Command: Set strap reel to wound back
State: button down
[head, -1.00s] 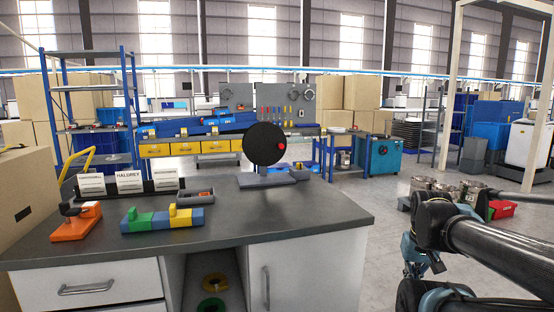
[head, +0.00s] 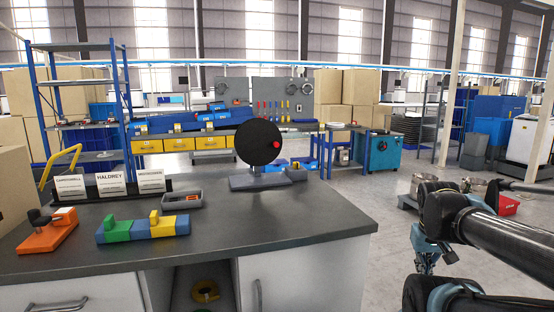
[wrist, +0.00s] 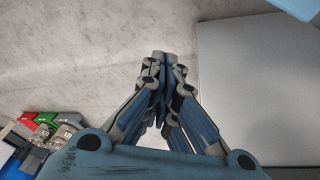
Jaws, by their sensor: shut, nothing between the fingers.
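The strap reel (head: 258,146) is a black upright disc on a grey base (head: 256,182), near the back right of the dark worktop. A red knob (head: 276,144) sits on the right part of its face. My gripper (head: 425,266) hangs to the right of the worktop, over the floor and well apart from the reel. In the wrist view my gripper (wrist: 162,62) has its fingertips together, with nothing between them. The reel is not in the wrist view.
A small grey box (head: 296,173) is beside the reel. The worktop's front right is clear.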

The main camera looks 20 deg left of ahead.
jog(key=w+a+r+n+t+h, duration=0.15)
jog(key=w+r+n+t, duration=0.35)
jog(key=w, duration=0.7)
jog(key=w+r+n+t+h, duration=0.25)
jog(key=w+r+n, duration=0.3)
jog(key=w, duration=0.55)
jog(key=w+a+r+n+t, duration=0.4)
jog(key=w+a+r+n, duration=0.1)
jog(key=w+a, duration=0.25)
jog(key=n+t+y, duration=0.4)
jog(key=n+y, duration=1.1)
jog(key=n, duration=0.8)
send_near(273, 151)
jog(key=shift+m, duration=0.25)
jog(key=x, duration=0.4)
jog(key=shift+w+a+r, duration=0.1)
jog(key=shift+w+r, duration=0.05)
jog(key=shift+w, duration=0.1)
